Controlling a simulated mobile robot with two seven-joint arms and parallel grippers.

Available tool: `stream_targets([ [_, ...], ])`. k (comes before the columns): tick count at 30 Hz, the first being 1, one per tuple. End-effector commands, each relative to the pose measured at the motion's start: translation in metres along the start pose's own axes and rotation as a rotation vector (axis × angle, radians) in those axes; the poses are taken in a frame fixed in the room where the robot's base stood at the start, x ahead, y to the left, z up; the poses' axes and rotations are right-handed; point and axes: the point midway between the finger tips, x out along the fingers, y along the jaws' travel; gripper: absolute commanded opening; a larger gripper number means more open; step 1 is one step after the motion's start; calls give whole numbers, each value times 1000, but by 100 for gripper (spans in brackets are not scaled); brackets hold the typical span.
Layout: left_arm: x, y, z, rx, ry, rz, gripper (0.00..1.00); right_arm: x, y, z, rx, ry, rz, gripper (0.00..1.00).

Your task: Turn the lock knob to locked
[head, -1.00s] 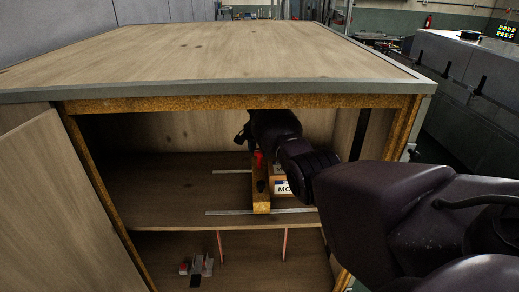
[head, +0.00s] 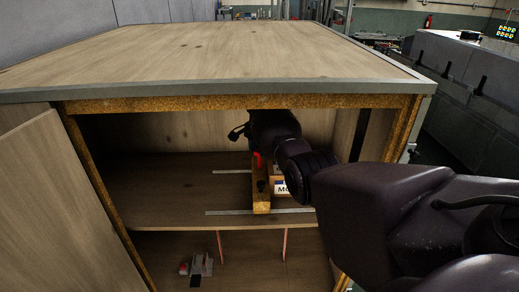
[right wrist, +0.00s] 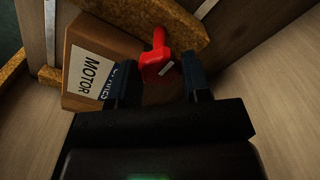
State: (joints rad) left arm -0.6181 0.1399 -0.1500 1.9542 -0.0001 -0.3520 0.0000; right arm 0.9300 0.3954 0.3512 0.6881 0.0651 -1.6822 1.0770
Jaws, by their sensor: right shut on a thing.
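The red lock knob (right wrist: 157,62) sits on a worn yellow-brown bar (right wrist: 180,22) in the right wrist view. A short white mark shows on the knob's face. In the head view the knob (head: 258,160) is small and partly covered by my right arm. My right gripper (right wrist: 158,74) reaches into the cabinet, with a dark finger on each side of the knob, shut on it. Contact at each fingertip is hard to see. My left gripper is not in view.
A brown box (right wrist: 75,45) labelled MOTOR stands close beside the left finger. The wooden cabinet's top (head: 220,50) hangs over my right arm. A door (head: 60,205) stands at the left. A small grey-and-red object (head: 197,266) lies on the lower shelf (head: 160,250).

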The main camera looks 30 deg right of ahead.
Motion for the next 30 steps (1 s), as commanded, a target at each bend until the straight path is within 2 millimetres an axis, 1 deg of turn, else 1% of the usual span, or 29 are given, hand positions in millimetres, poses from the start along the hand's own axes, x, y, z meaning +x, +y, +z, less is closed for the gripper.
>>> stream_targets([
  [2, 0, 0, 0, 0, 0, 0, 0, -1, 0, -1, 1, 2, -3, 20],
  [3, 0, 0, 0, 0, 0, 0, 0, -1, 0, -1, 1, 2, -3, 50],
  [7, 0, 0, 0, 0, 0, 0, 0, -1, 0, -1, 1, 1, -2, 70],
  [15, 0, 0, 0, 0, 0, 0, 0, -1, 0, 0, 0, 0, -1, 70],
  [19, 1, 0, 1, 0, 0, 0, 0, -8, 0, 0, 0, 1, -2, 70],
  [23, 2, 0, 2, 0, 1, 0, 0, -27, -1, -1, 0, 2, -5, 70],
  [30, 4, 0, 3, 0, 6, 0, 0, -71, -1, -1, 0, 2, -4, 70],
])
